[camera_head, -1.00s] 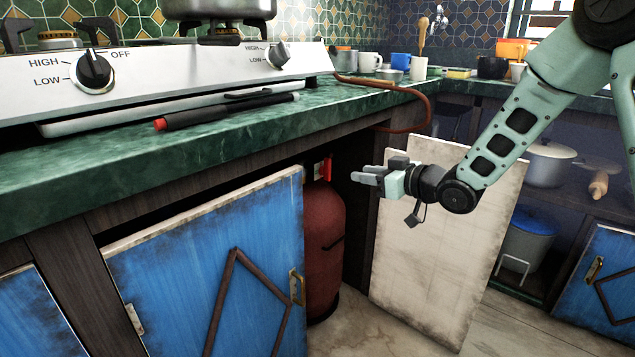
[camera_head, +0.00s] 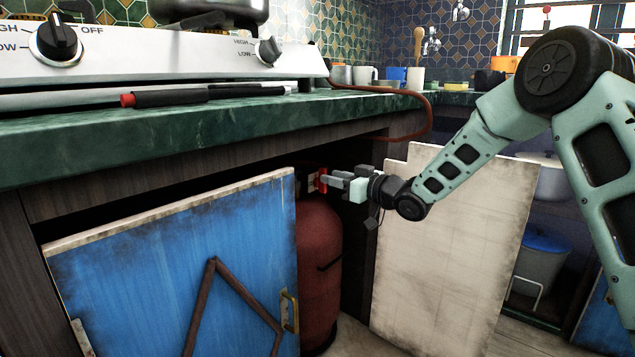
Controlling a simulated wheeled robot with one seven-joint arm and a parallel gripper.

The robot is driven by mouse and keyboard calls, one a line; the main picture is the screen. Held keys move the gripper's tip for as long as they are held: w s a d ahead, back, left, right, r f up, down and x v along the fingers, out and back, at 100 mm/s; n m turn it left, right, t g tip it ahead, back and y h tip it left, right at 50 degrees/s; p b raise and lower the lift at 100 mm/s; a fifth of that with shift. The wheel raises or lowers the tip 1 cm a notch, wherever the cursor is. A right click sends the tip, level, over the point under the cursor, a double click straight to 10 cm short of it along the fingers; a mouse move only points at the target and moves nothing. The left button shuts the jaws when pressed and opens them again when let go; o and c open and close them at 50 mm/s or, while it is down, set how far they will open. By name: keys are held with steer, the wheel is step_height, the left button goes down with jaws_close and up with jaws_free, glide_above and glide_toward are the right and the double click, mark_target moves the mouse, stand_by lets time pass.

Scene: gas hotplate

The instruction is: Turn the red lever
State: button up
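The red lever (camera_head: 322,181) is on the valve at the top of a red gas cylinder (camera_head: 319,250), inside the cupboard under the counter. Only a small part of the lever shows. My gripper (camera_head: 326,180) points left into the cupboard, with its fingertips at the lever. The fingertips overlap the lever in this view; I cannot tell whether they touch it or how far apart the fingers are. Part of the valve is hidden in shadow.
A blue cupboard door (camera_head: 180,270) stands ajar in front of the cylinder's left side. A pale open door (camera_head: 450,245) stands to the right, below my arm. The green counter (camera_head: 200,140) lies above, with a hotplate (camera_head: 180,65) and a red hose (camera_head: 428,115).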

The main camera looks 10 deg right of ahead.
steer(key=b+x, duration=0.1)
steer(key=x, duration=0.5)
steer(key=shift+b, duration=0.4)
steer(key=shift+c, duration=0.3)
jaws_close()
